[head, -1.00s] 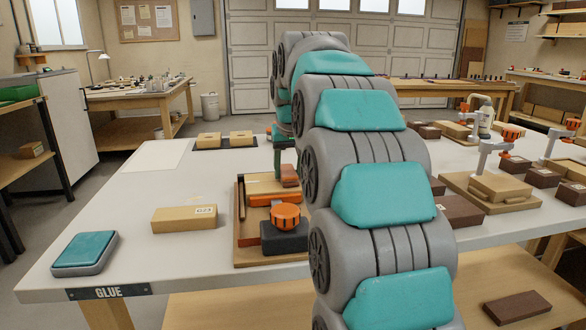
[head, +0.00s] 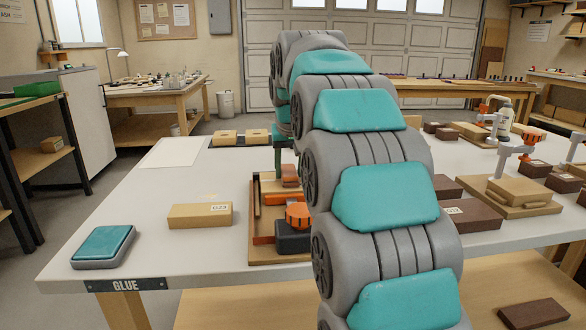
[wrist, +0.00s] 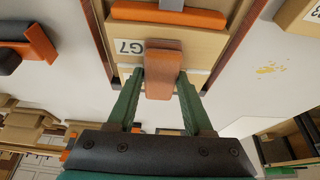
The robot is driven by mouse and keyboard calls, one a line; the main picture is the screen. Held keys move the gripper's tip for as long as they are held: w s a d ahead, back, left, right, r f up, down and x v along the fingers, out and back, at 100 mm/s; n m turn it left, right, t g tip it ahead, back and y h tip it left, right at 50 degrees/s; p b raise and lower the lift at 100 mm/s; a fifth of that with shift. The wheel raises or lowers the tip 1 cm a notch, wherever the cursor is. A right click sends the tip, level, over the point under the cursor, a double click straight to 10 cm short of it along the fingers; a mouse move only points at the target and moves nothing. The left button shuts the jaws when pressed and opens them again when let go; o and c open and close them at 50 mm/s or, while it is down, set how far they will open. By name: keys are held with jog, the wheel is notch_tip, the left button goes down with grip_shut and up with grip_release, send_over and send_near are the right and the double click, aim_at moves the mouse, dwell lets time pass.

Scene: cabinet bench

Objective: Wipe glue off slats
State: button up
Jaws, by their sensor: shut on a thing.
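My gripper (wrist: 160,74) has its green fingers on both sides of a reddish-brown block (wrist: 163,58) and is shut on it. In the head view the gripper (head: 282,148) is over the wooden tray (head: 262,257), with the block (head: 290,171) low under it; contact with the wood cannot be told. In the wrist view the block overlaps a pale wooden piece labelled G7 (wrist: 196,50). An orange bar (wrist: 168,15) lies across that wood. A yellowish, glue-like smear (wrist: 271,69) is on the white tabletop, outside the tray; it also shows in the head view (head: 210,196).
A clamp with an orange knob (head: 298,216) stands at the tray, partly hidden by my arm. Clamps and brown blocks (head: 468,216) crowd the right. The left tabletop has free room.

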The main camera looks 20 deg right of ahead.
aim_at(275, 179)
jog(key=shift+w+a, duration=0.25)
jog(key=shift+a, duration=0.6)
jog(key=shift+a, duration=0.1)
jog(key=shift+w+a, duration=0.3)
jog(key=shift+a, duration=0.65)
jog(key=shift+w+a, duration=0.15)
jog(key=shift+a, duration=0.35)
jog(key=shift+w+a, duration=0.15)
jog(key=shift+a, duration=0.35)
jog(key=shift+d, duration=0.2)
jog(key=shift+s+d, duration=0.35)
jog(key=shift+d, duration=0.55)
jog(key=shift+d, duration=0.15)
